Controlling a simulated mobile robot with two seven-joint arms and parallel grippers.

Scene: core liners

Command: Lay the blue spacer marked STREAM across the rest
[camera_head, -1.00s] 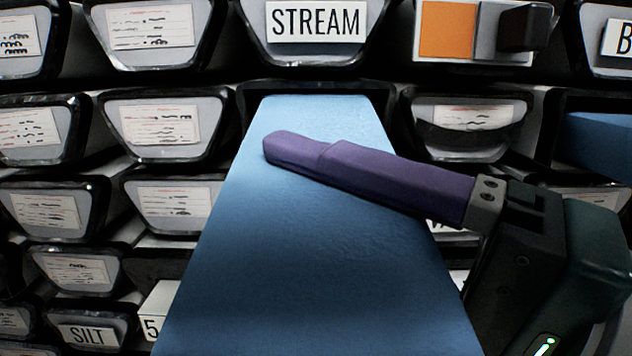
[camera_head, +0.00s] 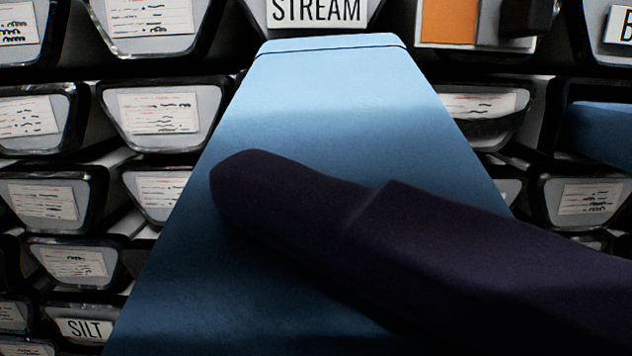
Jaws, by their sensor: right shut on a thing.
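The long blue spacer (camera_head: 330,110) runs from the front of the rack toward me, widening down the middle of the view. Its far end shows a thin dark line across it, just below the STREAM label (camera_head: 317,12). My right gripper (camera_head: 250,195) comes in from the lower right. One dark purple finger lies across the top of the spacer, and the gripper is shut on it. The other finger is hidden under the spacer. The spacer's near end is cut off by the bottom edge. My left gripper and the rest are not in view.
Rows of dark-rimmed liners with paper labels (camera_head: 158,113) fill the rack on both sides. A SILT label (camera_head: 85,328) is at lower left. An orange-and-grey block (camera_head: 449,22) sits at the top right. Another blue piece (camera_head: 600,130) sticks out at the right edge.

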